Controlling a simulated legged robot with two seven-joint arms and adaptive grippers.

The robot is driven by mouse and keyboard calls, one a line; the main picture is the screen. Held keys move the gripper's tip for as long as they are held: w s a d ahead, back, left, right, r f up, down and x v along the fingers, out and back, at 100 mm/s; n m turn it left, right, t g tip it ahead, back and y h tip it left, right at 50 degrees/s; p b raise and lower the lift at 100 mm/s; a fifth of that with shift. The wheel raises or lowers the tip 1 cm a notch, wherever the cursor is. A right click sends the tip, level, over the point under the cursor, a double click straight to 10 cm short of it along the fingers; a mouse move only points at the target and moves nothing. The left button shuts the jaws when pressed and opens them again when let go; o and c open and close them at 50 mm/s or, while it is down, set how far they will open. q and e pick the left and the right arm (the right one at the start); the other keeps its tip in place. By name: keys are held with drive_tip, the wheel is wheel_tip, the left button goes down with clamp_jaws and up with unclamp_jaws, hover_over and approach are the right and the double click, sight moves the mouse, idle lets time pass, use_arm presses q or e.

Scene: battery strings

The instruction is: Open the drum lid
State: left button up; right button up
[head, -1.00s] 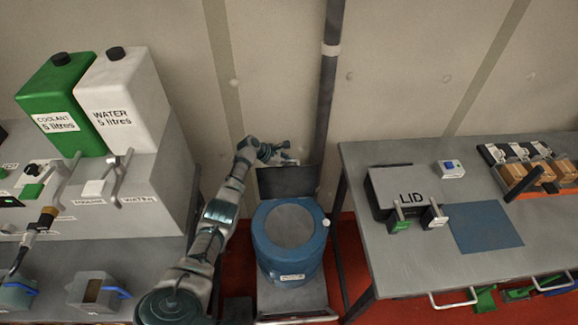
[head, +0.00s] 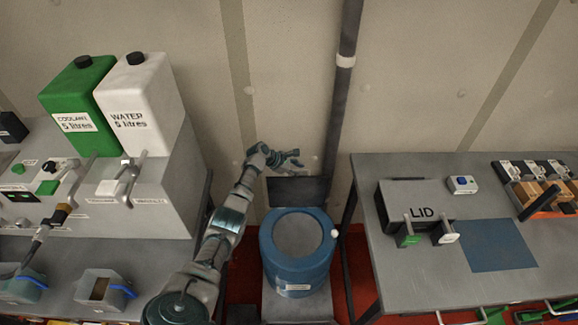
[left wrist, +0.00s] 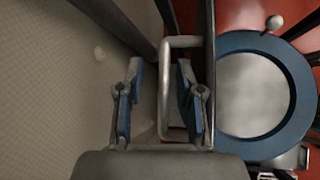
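The blue drum (head: 297,270) stands between the two benches, with a blue rim around a grey round top face. A dark flat panel (head: 299,189), apparently the lid, stands upright behind it. In the left wrist view the drum (left wrist: 228,136) is at the right, and the panel (left wrist: 209,70) shows edge-on with a grey U-shaped handle (left wrist: 163,85) beside it. My left gripper (head: 296,162) is just above and behind the panel. Its fingers (left wrist: 160,100) are open, and one handle bar appears between them; contact cannot be told. My right gripper is out of view.
A dark vertical pipe (head: 343,90) runs up the wall behind the drum. The left bench holds green and white canisters (head: 140,105). The right bench (head: 400,285) holds a grey box marked LID (head: 415,195) and a blue mat (head: 497,245).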

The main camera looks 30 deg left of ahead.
use_arm(q)
drive_tip(key=v, duration=1.1)
drive_tip(key=shift+f, duration=0.1)
drive_tip(key=shift+s+f, duration=0.1)
